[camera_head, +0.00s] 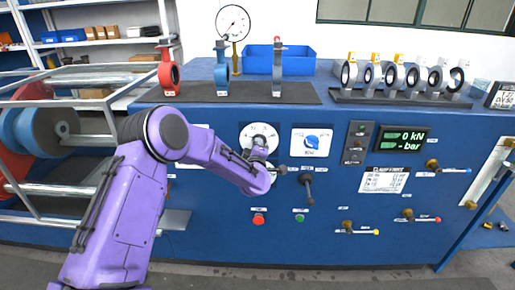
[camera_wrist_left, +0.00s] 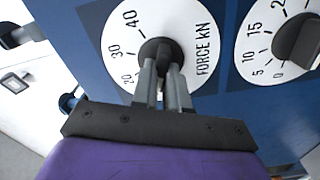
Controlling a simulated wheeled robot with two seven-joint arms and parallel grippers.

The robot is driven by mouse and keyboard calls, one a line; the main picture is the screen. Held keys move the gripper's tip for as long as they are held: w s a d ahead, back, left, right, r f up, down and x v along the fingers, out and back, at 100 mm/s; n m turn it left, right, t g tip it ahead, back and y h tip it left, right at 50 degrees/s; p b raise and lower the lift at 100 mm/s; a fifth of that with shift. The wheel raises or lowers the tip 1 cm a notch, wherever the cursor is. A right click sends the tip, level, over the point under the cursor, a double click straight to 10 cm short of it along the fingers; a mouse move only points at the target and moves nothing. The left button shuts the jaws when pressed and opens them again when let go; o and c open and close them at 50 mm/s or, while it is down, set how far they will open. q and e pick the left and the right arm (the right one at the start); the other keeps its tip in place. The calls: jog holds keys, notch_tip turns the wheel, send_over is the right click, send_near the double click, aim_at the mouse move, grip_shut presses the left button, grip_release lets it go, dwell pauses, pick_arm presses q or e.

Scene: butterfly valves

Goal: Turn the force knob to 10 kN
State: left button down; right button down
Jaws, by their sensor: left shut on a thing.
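The force dial is a white disc (camera_wrist_left: 118,35) marked "FORCE KN" on the blue bench front, with 20, 30 and 40 readable in the left wrist view. Its black knob (camera_wrist_left: 156,47) sits at the disc's middle. My left gripper (camera_wrist_left: 162,68) is shut on this knob, a grey finger on each side. The gripper and wrist hide part of the dial, including its low numbers, and I cannot tell the knob's setting. In the head view the dial (camera_head: 254,129) shows behind my left gripper (camera_head: 260,146). The display (camera_head: 402,140) reads 0 kN and - bar. My right gripper is not in view.
A second dial (camera_wrist_left: 254,45) with a black knob (camera_wrist_left: 297,40) is close to the right in the wrist view. A black lever (camera_head: 306,184), a red button (camera_head: 259,219) and a green button (camera_head: 299,217) are nearby. Valves and a blue bin (camera_head: 290,64) stand on top.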

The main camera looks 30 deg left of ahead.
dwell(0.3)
pick_arm(q)
jog(key=c, duration=1.1)
grip_release()
jog(key=shift+c, duration=0.2)
jog(key=b+v, duration=0.2)
jog(key=v, duration=0.8)
jog(key=shift+s, duration=0.25)
jog(key=shift+d, duration=0.15)
